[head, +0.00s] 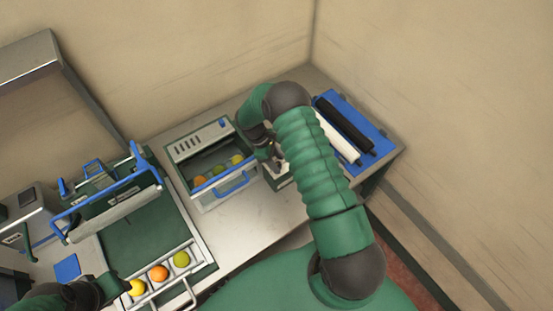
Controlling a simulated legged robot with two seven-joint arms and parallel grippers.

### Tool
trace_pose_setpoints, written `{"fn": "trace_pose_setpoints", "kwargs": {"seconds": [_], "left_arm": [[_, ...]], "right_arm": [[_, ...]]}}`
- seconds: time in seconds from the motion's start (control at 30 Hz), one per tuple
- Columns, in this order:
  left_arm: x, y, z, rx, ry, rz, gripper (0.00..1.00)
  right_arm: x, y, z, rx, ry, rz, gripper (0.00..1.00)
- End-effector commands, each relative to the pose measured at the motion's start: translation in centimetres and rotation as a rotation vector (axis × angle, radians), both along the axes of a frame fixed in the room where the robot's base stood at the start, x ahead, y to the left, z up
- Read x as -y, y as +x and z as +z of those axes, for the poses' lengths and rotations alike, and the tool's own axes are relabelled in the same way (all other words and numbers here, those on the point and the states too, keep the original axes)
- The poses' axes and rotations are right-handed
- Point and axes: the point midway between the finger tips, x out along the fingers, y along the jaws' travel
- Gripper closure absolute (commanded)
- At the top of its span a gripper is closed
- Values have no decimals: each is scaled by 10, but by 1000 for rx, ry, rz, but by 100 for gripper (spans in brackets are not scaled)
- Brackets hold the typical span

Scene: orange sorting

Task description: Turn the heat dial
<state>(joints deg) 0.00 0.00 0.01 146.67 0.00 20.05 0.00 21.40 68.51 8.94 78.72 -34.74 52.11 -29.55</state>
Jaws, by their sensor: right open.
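I cannot make out the heat dial. A small pale, metallic-looking unit (284,177) lies under my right arm, partly hidden by it, and a dial there could be covered. My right gripper (271,153) is open, small and dark in the picture. It points down between the fruit bin and this unit, and I cannot tell whether it touches anything. My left gripper (112,288) is at the bottom left, beside the yellow fruit (137,287). Its fingers are too dark to read.
A bin (206,203) with a blue handle holds several fruits. A blue tray (373,128) with a black and a white roller stands right of my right arm. An orange fruit (159,273) and a green one (181,259) lie in a rack. Bare counter (250,225) lies in front.

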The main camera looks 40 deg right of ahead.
Motion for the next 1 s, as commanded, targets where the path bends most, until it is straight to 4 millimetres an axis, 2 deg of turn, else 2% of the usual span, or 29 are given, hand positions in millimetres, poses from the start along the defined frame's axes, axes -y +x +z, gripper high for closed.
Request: {"fn": "trace_pose_setpoints", "kwargs": {"seconds": [0.2,0.23,0.57,1.0], "left_arm": [[0,0,0,0,0,0,64],[0,0,0,0,0,0,64],[0,0,0,0,0,0,64],[0,0,-7,0,0,0,64]], "right_arm": [[0,1,-1,1,-1,0,53],[0,1,-1,1,-1,-1,56],[1,0,0,1,-1,-1,99],[2,1,-1,1,-4,-43,100]]}}
